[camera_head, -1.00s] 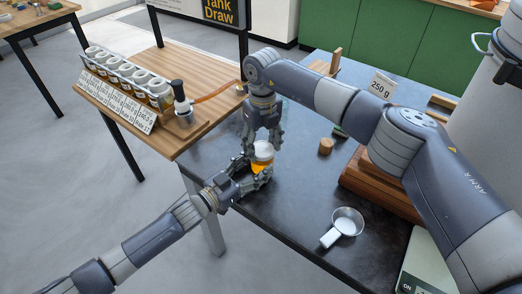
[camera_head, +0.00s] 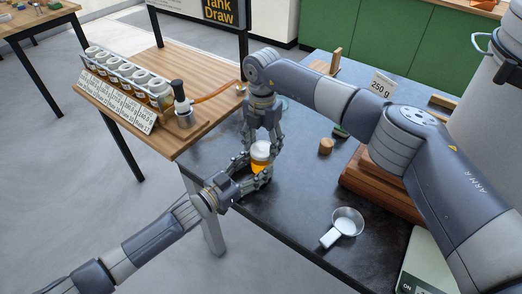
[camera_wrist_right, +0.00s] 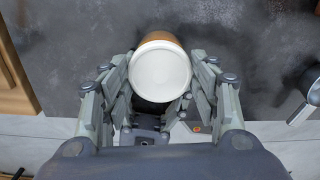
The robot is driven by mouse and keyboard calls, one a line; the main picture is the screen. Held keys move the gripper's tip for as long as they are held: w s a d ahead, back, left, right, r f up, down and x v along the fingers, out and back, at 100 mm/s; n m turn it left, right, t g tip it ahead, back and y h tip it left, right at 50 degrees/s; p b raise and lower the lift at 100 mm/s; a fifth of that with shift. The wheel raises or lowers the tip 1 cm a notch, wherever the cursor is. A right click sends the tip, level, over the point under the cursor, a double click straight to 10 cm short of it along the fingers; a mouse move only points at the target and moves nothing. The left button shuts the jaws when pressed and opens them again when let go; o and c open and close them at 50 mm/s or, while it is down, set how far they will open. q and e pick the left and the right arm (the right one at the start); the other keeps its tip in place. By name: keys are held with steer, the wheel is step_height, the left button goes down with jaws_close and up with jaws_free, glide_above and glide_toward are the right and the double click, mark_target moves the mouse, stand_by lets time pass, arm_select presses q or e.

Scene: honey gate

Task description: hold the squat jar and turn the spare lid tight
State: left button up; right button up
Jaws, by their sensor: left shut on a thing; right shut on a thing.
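The squat jar (camera_head: 259,166) holds amber honey and stands upright near the dark table's left edge. The white spare lid (camera_head: 261,149) sits on top of it. My left gripper (camera_head: 256,177) is shut around the jar from the lower left. My right gripper (camera_head: 262,143) points down from above and is shut on the lid. In the right wrist view the round white lid (camera_wrist_right: 160,74) lies between the fingers, with an amber strip of the jar (camera_wrist_right: 160,37) behind it. The lid's thread and its tightness are hidden.
A metal cup with a handle (camera_head: 346,221) and a small cork-coloured cylinder (camera_head: 326,146) stand on the dark table (camera_head: 290,215). A wooden stand (camera_head: 211,121) at left carries a rack of several jars. A brown wooden block (camera_head: 372,190) lies under my right arm.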

mark_target(262, 149)
steer(key=m, duration=0.5)
steer(key=o, duration=1.3)
steer(key=shift+m, duration=0.4)
steer(key=shift+c, duration=0.2)
steer(key=shift+r, duration=0.15)
steer(key=shift+r, duration=2.35)
arm_select(q)
steer(key=o, duration=0.9)
steer(key=o, duration=0.7)
